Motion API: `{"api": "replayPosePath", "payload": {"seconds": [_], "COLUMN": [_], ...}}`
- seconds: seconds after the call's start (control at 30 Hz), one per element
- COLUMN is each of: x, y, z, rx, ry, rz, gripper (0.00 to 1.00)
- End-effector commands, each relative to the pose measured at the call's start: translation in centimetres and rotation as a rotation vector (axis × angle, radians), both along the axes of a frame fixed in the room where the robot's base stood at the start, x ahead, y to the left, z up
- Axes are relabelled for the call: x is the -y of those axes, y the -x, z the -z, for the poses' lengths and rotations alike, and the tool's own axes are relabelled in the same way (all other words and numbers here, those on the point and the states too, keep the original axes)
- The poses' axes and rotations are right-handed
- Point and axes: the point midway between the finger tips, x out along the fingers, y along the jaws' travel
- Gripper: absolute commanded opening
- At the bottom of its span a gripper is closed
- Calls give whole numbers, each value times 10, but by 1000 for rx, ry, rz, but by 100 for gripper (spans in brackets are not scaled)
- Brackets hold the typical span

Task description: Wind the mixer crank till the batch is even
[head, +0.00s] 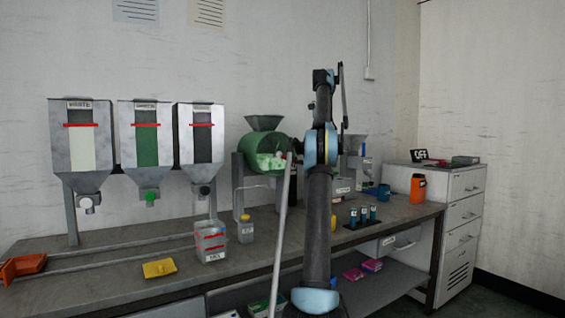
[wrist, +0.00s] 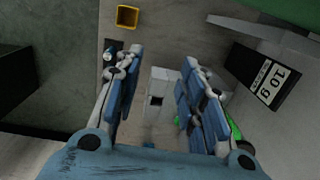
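The mixer is a green drum (head: 262,148) under a grey hopper in the head view. Its open front shows pale green and white pellets (head: 272,161), with both colours distinguishable. I cannot make out the crank; my arm covers the area right of the drum. In the wrist view my gripper (wrist: 157,75) is open, with its blue-padded fingers wide apart. A pale block with a dark square hole (wrist: 160,88) shows between the fingers, apparently beyond them and untouched. In the head view my gripper is hidden by the arm.
Three labelled hoppers (head: 146,140) stand at left above the bench (head: 110,277). Blue vials (head: 363,214) and an orange bottle (head: 418,188) stand at right.

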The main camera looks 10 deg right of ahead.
Motion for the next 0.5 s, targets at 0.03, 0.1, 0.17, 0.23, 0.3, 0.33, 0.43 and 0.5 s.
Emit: {"api": "replayPosePath", "payload": {"seconds": [0.03,0.1,0.17,0.23,0.3,0.33,0.43,0.5], "x": [3,5,6,8,9,10,12,14], "y": [-4,-12,-18,-24,-29,-31,-34,-33], "z": [7,19,30,42,54,58,74,84], "rx": [17,50,83,124,168,187,256,305], "ry": [-34,-98,-158,-226,-293,-322,-414,-476], "rz": [7,14,22,29,37,41,52,62], "gripper": [38,38,38,38,38,38,38,38]}}
